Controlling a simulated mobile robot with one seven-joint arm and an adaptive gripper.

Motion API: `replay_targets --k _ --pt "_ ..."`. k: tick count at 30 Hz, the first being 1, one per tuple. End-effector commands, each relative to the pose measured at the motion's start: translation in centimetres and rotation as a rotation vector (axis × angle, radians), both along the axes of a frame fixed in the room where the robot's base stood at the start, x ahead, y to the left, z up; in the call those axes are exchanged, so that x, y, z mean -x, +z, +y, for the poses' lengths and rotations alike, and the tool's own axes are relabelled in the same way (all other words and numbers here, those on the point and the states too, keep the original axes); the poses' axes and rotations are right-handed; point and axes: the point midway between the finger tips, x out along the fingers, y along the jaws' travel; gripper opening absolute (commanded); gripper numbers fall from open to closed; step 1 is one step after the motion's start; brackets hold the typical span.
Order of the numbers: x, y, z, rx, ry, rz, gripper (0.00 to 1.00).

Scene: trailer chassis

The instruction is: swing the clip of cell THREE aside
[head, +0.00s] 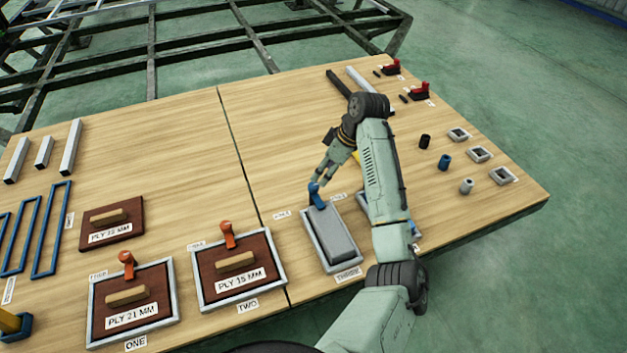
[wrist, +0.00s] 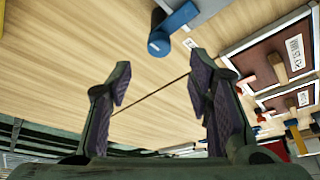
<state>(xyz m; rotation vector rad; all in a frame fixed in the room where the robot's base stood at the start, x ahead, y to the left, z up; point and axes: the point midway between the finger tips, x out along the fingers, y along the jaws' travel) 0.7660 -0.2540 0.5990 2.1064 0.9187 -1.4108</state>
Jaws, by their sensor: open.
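Cell THREE (head: 309,249) is a light frame holding a grey block (head: 335,236), with a label reading THREE at its near edge. Its blue clip (head: 316,196) stands at the far edge of the cell. In the wrist view the clip (wrist: 172,30) shows as a blue bar with a rounded end, ahead of my fingers. My gripper (head: 319,178) is at the clip in the head view, just behind and above it. In the wrist view my gripper (wrist: 158,78) is open, with nothing between its dark pads. I cannot tell whether a finger touches the clip.
Cells TWO (head: 240,278) and ONE (head: 130,305) stand to the left, with orange clips and wooden handles. My arm covers part of another cell to the right. Small cylinders and square sockets (head: 479,154) lie at the right. The table behind cell TWO is clear.

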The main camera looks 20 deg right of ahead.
Motion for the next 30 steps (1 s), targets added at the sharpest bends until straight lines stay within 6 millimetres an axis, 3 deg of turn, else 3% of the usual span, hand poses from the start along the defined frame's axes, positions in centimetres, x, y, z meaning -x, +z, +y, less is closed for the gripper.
replay_targets --k 6,12,24,30 --pt "-1.1 -3.9 1.3 0.0 -0.001 0.002 0.47" --pt "-1.9 -6.4 2.0 0.001 0.0 -0.001 0.47" --pt "-2.1 -7.2 2.2 0.002 -0.001 -0.002 0.47" --pt "-2.1 -7.2 2.2 0.001 -0.001 -0.003 0.34"
